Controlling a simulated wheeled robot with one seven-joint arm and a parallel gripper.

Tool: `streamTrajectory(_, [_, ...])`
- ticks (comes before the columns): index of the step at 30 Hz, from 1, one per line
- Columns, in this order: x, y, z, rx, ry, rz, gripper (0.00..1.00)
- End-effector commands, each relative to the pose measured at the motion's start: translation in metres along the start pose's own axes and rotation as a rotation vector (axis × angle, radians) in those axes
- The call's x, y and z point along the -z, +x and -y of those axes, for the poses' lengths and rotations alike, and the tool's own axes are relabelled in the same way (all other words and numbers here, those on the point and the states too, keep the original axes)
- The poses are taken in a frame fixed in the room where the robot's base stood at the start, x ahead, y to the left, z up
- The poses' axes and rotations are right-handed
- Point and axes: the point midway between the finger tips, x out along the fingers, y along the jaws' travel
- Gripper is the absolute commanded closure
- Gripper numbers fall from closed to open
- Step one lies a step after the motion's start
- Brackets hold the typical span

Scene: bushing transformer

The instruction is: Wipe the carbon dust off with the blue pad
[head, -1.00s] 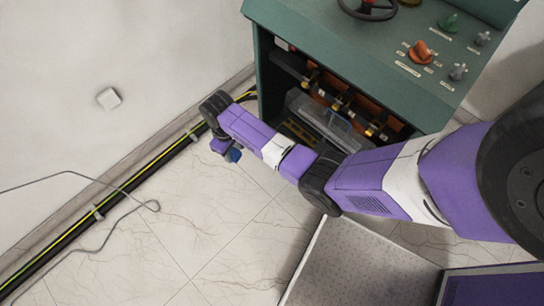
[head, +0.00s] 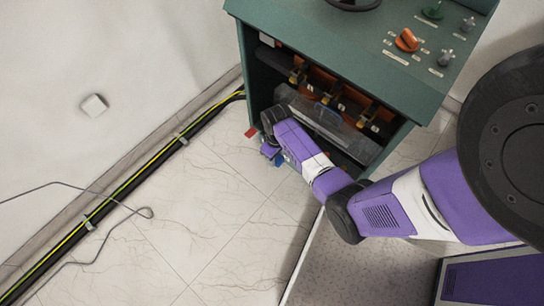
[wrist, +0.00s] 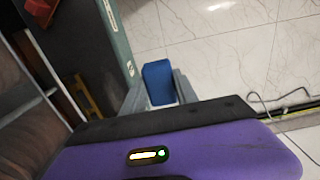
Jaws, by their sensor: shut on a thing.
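The blue pad (wrist: 158,82) is held between the grey fingers of my gripper (wrist: 159,92) in the wrist view. In the head view my gripper (head: 272,156) is at the lower front of the green cabinet (head: 310,50), by its open side. Only a little blue shows there, and I cannot tell whether the pad touches anything. Inside the cabinet, a row of orange and dark parts with brass-coloured fittings (head: 340,105) sits above a clear cover (head: 330,125). I cannot make out carbon dust; part of the interior is hidden by my arm.
The cabinet top carries an orange knob (head: 407,40) and a green knob (head: 432,10). A small red piece (head: 252,131) shows at the cabinet's left edge. A black and yellow-green cable run (head: 130,185) follows the wall. The tiled floor (head: 215,215) is clear.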

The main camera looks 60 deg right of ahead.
Motion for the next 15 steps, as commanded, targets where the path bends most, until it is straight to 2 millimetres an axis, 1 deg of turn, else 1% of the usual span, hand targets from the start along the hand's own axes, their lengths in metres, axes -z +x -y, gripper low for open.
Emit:
streamTrajectory(1, [0.001, 0.003, -0.006, -0.001, 0.003, -0.001, 0.97])
streamTrajectory(15, [0.001, 0.009, -0.048, -0.001, 0.003, -0.002, 0.97])
